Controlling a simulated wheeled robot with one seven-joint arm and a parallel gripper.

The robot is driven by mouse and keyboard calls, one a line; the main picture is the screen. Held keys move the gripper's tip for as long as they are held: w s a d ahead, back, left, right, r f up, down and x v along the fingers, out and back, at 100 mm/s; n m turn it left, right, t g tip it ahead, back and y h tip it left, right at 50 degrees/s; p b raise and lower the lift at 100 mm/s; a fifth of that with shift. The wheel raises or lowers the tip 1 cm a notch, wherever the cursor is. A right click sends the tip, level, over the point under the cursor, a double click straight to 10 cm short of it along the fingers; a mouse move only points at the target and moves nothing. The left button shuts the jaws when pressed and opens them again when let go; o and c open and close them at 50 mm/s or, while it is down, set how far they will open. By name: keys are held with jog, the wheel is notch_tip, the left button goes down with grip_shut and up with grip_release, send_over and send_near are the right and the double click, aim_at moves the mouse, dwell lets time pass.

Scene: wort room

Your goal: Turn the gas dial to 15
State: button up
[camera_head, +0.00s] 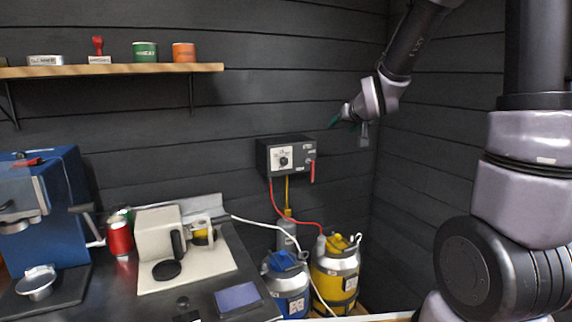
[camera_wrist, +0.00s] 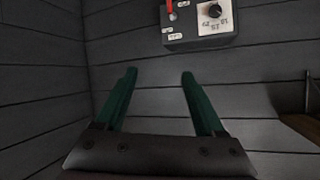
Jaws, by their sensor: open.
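The gas dial (camera_head: 283,161) is a black knob on a white plate with printed numbers, on the front of a dark control box (camera_head: 264,143) fixed to the wall. The dial also shows in the wrist view (camera_wrist: 215,10), near the top edge, where the picture appears upside down. The exact setting is too small to read in the head view. My gripper (camera_head: 345,122) is above and to the right of the box, in the air and apart from it. In the wrist view its two green fingers (camera_wrist: 158,80) are spread and empty.
A red lever (camera_head: 312,172) sits on the box's right side. Below stand a yellow keg (camera_head: 335,268) and a blue keg (camera_head: 287,284) with hoses. A shelf (camera_head: 120,70) is at upper left. A counter holds a beige machine (camera_head: 155,228) and a blue machine (camera_head: 55,190).

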jog(key=w+a+f+n+t+y, duration=0.2)
jog(key=w+a+f+n, duration=0.1)
jog(key=w+a+f, duration=0.5)
jog(key=n+t+y, duration=0.2)
jog(key=y, duration=0.2)
send_near(285, 162)
jog(key=shift+h, duration=0.3)
jog(key=x, duration=0.9)
jog(key=shift+a+r, duration=0.15)
jog(key=shift+a, duration=0.05)
jog(key=shift+s, duration=0.1)
grip_shut()
